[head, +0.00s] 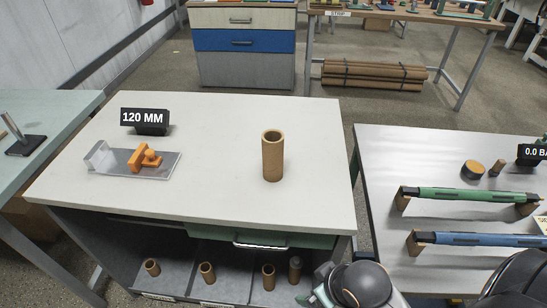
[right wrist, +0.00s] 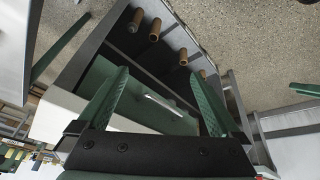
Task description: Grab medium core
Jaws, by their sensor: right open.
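Several small brown cardboard cores stand in divided compartments under the white table: one at left (head: 152,267), one in the middle (head: 208,272), one further right (head: 268,277). Another, greyer cylinder (head: 295,269) is beside my right gripper (head: 312,297). I cannot tell which core is the medium one. A larger core (head: 272,156) stands upright on the tabletop. In the right wrist view my right gripper (right wrist: 163,80) is open and empty, its green fingers spread before the table's front; cores such as this one (right wrist: 136,20) show beyond the fingertips. My left gripper is not in view.
The white tabletop (head: 210,190) also holds a "120 MM" display (head: 146,121) and a clear plate with an orange tool (head: 145,157). A green drawer front with a pale handle (head: 259,243) sits above the compartments. The right table (head: 390,165) holds green and blue bars.

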